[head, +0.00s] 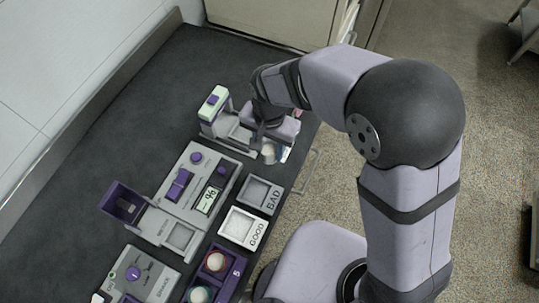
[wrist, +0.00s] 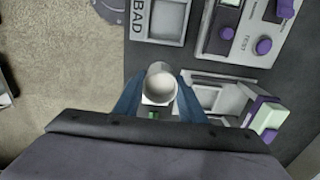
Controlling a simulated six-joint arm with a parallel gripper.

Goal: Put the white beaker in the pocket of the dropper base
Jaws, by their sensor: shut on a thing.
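The white beaker (head: 269,153) shows just below my gripper (head: 270,144), beside the dropper base (head: 227,133). In the wrist view the beaker (wrist: 161,82) stands between the two blue fingers of my gripper (wrist: 160,92), which is shut on it; its open mouth faces the camera. The dropper base (wrist: 210,98) is to the right of the beaker there, with a pale green and purple top (wrist: 268,117). My gripper and wrist cover part of the base in the head view, and I cannot see its pocket clearly.
Trays marked BAD (head: 262,193) and GOOD (head: 243,228) lie nearer the camera. A grey tester with a display (head: 196,188) stands left of them. A purple rack (head: 213,276) holds round-topped items. The table's right edge is close to the beaker. The dark table (head: 125,125) is clear at left.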

